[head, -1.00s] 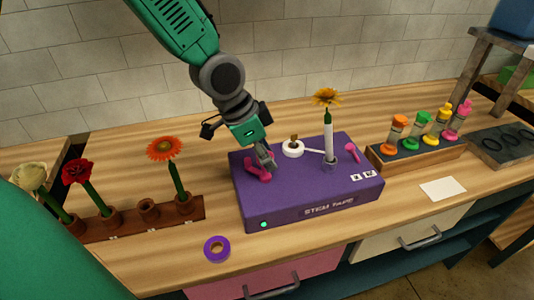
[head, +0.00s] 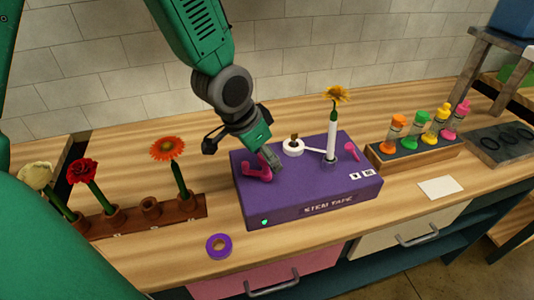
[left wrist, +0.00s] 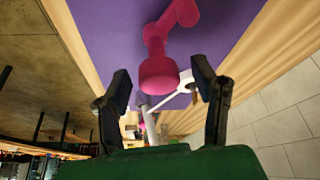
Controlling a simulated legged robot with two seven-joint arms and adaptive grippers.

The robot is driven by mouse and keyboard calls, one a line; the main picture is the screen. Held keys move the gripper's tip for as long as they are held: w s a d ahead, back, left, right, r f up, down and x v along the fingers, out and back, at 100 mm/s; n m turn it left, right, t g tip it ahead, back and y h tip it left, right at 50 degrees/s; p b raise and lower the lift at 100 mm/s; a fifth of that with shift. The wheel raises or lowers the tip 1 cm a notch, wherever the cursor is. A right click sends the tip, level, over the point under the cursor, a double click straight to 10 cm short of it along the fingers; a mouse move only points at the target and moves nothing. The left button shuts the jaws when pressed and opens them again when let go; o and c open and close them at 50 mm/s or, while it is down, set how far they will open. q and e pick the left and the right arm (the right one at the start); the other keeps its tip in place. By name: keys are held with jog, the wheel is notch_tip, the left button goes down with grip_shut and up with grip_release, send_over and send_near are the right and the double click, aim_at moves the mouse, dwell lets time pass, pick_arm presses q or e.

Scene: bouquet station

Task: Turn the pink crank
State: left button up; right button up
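The purple stem tape box (head: 300,195) stands on the wooden table. The pink crank (head: 257,173) is on its top left part. In the left wrist view the crank's rounded knob (left wrist: 158,75) shows just ahead of the fingers, between their lines, with a gap to each side. My left gripper (head: 272,160) is low over the box at the crank's right side. Its two black fingers stand apart in the left wrist view (left wrist: 162,85) and hold nothing. Whether a finger touches the crank cannot be told. My right gripper is not in view.
A flower rack (head: 130,222) is left, a purple tape ring (head: 219,245) in front, and a bottle rack (head: 415,152) right.

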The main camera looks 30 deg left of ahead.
pick_arm(q)
jog(key=shift+r, duration=0.35)
jog(key=v, duration=1.1)
jog(key=shift+s+a, duration=0.15)
jog(key=shift+s, duration=0.05)
dwell(0.3)
